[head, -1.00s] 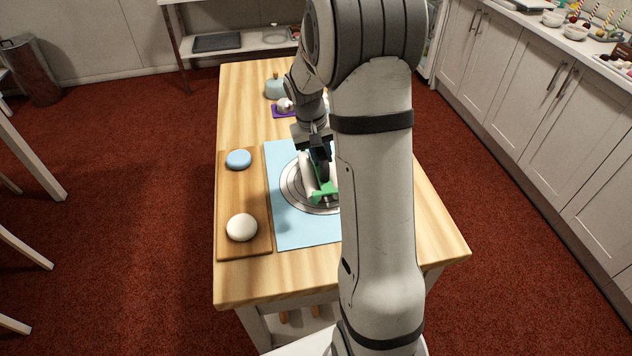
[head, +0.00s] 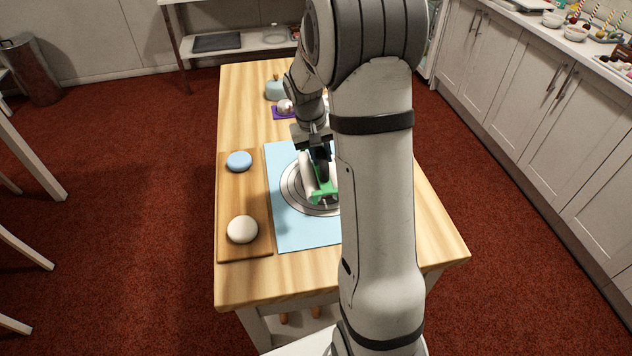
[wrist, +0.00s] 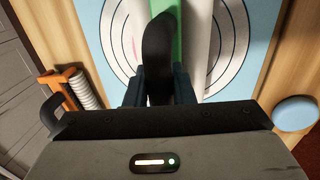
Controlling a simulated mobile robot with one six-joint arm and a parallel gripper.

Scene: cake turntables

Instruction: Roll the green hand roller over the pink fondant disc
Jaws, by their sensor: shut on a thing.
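My gripper (head: 318,150) is shut on the black handle (wrist: 160,55) of the green hand roller. The roller's green frame (head: 324,190) and white cylinder (head: 306,172) show below my gripper in the head view, over the ringed grey turntable (head: 295,198). In the wrist view the green part (wrist: 192,30) and a white cylinder lie beside the handle, across the turntable's rings (wrist: 122,50). Contact below the roller cannot be told.
The turntable stands on a light blue mat (head: 290,237). To its left, a wooden board (head: 237,195) holds a blue disc (head: 239,161) and a cream disc (head: 242,229). A purple mat (head: 279,114) and a teal item (head: 274,91) are farther back. The table's front is clear.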

